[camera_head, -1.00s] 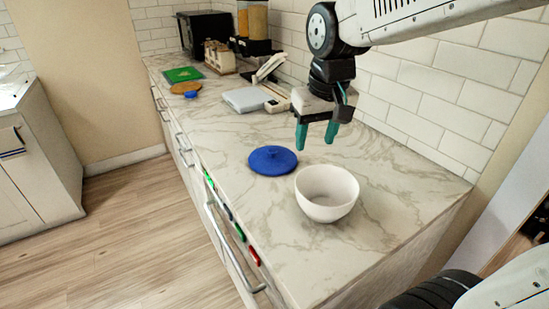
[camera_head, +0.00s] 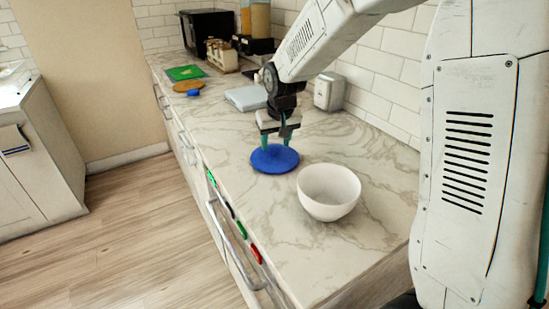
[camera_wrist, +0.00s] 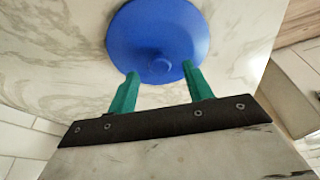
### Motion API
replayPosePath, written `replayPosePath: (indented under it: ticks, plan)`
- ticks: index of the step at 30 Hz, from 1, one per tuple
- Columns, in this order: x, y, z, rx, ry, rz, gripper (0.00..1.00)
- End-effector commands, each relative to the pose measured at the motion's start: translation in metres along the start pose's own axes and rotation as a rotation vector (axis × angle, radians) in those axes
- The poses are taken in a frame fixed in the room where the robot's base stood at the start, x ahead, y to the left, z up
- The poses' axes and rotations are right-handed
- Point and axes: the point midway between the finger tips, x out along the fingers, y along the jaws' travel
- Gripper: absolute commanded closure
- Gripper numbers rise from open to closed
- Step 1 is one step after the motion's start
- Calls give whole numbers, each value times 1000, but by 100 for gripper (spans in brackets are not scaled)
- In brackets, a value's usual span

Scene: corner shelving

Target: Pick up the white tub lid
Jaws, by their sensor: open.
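A round blue lid (camera_head: 268,160) with a small central knob lies flat on the marble counter. It also shows in the wrist view (camera_wrist: 140,30), with its knob (camera_wrist: 160,65) between the fingertips. I see no white lid. A white round tub (camera_head: 328,188), open at the top and empty, stands to the right of the blue lid. My gripper (camera_head: 279,143) is open, its teal fingers pointing down over the blue lid. In the wrist view my gripper (camera_wrist: 160,70) has one finger either side of the knob. I cannot tell whether the fingers touch the lid.
A small white box (camera_head: 329,91) stands by the tiled wall. A grey-white scale-like item (camera_head: 246,97), a green board (camera_head: 185,73) and an orange disc (camera_head: 188,87) lie further back. A black appliance (camera_head: 207,30) is at the far end.

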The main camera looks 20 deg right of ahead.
Motion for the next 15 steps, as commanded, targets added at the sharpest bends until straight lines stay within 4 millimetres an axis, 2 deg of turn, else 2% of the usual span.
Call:
replayPosePath:
  ticks: [4,12,13,15]
  plan:
    - [18,0,0,0,-1,0,49]
    - [22,0,0,0,1,0,49]
    - [22,0,0,0,1,0,52]
    - [22,0,0,0,1,0,72]
